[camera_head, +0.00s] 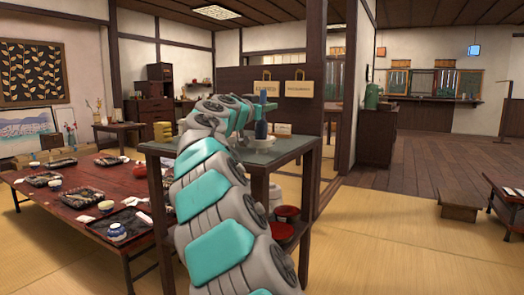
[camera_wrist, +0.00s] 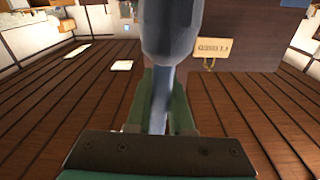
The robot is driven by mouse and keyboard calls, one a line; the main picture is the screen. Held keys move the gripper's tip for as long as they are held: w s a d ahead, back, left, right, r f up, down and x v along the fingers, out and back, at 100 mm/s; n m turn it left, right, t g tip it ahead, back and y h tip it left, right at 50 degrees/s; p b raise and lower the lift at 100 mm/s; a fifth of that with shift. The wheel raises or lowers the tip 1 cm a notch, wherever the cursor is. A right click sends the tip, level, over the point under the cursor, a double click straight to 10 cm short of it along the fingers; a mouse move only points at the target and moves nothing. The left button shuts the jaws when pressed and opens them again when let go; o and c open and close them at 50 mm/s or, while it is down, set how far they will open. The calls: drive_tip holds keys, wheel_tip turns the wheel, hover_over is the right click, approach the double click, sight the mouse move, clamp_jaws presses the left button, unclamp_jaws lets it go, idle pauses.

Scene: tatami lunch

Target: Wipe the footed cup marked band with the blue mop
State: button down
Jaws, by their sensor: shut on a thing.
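My gripper (camera_wrist: 162,110) is shut on the thin blue handle of the blue mop (camera_wrist: 170,30), whose thicker grey-blue part fills the top middle of the wrist view. In the head view the blue mop (camera_head: 261,129) hangs upright below my gripper (camera_head: 263,107), above the dark shelf stand's top. A pale, low dish-like thing (camera_head: 258,144) shows close under the mop. It may be the footed cup. Its marking is too small to read, and I cannot tell whether the mop touches it.
The dark shelf stand (camera_head: 300,146) has a grey-green top, with red bowls (camera_head: 287,212) on its lower shelf. A long red table (camera_head: 75,200) with trays and cups stands at the left. Open floor lies at the right.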

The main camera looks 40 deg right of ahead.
drive_tip(key=n+t+y+p, duration=0.3)
drive_tip(key=t, duration=0.1)
drive_tip(key=n+t+y+p, duration=0.4)
drive_tip(key=shift+s+a+r+t, duration=0.1)
drive_tip(key=shift+s+a+t, duration=0.1)
drive_tip(key=shift+t, duration=0.2)
drive_tip(key=shift+f, duration=0.25)
